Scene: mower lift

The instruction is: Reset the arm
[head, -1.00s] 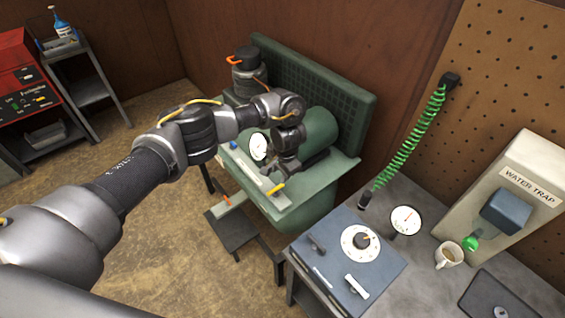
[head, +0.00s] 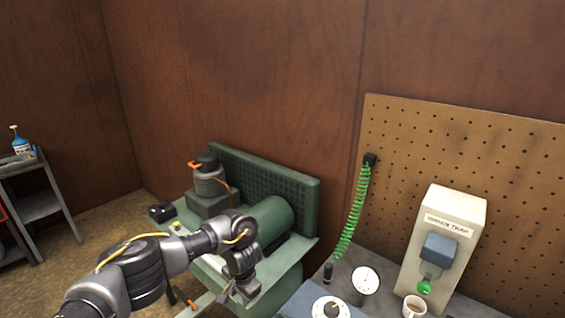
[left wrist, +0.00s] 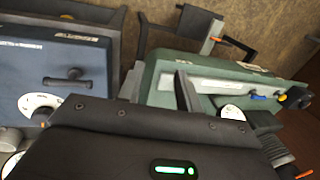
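My left arm comes in from the lower left in the head view. The fingers are small and partly hidden there. In the left wrist view, the left gripper (left wrist: 158,90) shows two grey fingers apart with nothing between them, above the dark palm with a lit green strip. The green bench (left wrist: 160,72) lies beyond the fingers, with a blue control box (left wrist: 60,70) to the left. My right gripper is not in view.
A grey worktable at right holds a white gauge (head: 366,281), a cup (head: 414,307) and the water trap panel (head: 447,245). A green coiled hose (head: 352,215) hangs by the pegboard (head: 500,180). A shelf (head: 42,205) stands at far left, with open floor between.

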